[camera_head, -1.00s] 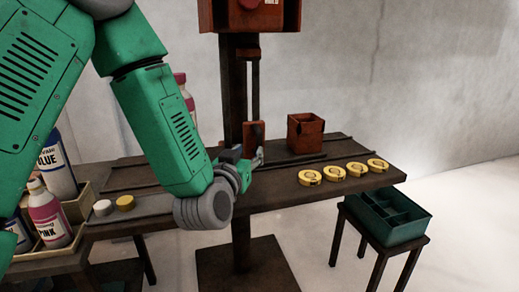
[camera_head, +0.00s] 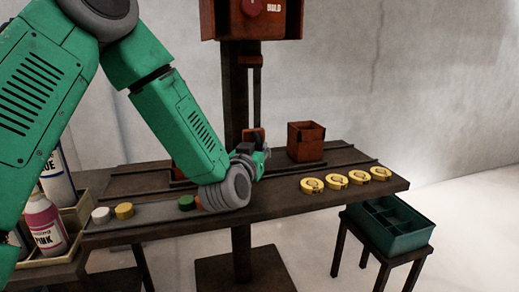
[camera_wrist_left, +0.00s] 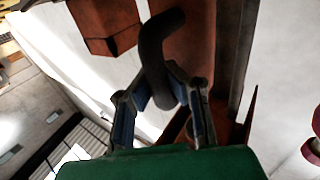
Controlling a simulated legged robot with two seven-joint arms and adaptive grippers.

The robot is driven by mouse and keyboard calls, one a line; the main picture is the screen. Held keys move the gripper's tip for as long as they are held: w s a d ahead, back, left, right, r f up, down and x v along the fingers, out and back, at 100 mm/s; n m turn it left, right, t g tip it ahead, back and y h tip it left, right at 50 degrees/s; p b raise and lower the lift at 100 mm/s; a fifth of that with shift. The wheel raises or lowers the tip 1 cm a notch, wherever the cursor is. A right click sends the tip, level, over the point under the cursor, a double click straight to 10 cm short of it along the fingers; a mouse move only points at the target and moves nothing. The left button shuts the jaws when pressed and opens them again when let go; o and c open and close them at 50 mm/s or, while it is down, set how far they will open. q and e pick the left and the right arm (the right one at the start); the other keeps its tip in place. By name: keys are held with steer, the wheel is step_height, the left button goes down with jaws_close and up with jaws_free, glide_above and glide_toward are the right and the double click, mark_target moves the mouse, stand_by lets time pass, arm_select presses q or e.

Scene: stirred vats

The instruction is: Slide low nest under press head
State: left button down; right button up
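My left gripper (camera_head: 261,158) is low over the bench beside the press column (camera_head: 236,100), and the arm's wrist covers part of the bench. In the left wrist view the fingers (camera_wrist_left: 162,88) stand either side of a dark curved handle (camera_wrist_left: 165,35); I cannot tell whether they press on it. The orange press head (camera_head: 256,135) hangs just behind the gripper. A reddish low part (camera_head: 178,173), possibly the low nest, shows left of the column, mostly behind my arm. A taller orange box (camera_head: 306,142) stands on the bench to the right. My right gripper is out of view.
Several yellow discs (camera_head: 334,181) lie along the bench's (camera_head: 285,207) front right. White (camera_head: 101,215), yellow (camera_head: 124,210) and green (camera_head: 187,202) discs lie at left. Bottles (camera_head: 45,224) stand in a tray at far left. A green divided bin (camera_head: 392,219) sits on a stool.

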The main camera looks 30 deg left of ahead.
arm_select(q)
steer(key=shift+w+d, duration=0.1)
steer(key=shift+d, duration=0.15)
steer(key=p, duration=0.2)
glide_toward(310, 142)
steer(key=w+r, duration=0.2)
steer(key=w, duration=0.2)
steer(key=shift+s+a+r, duration=0.1)
steer(key=shift+a+r, duration=0.1)
steer(key=shift+a, duration=0.05)
steer(key=c, duration=1.5)
jaws_free()
steer(key=shift+s+d+r, duration=0.1)
steer(key=shift+d, duration=0.05)
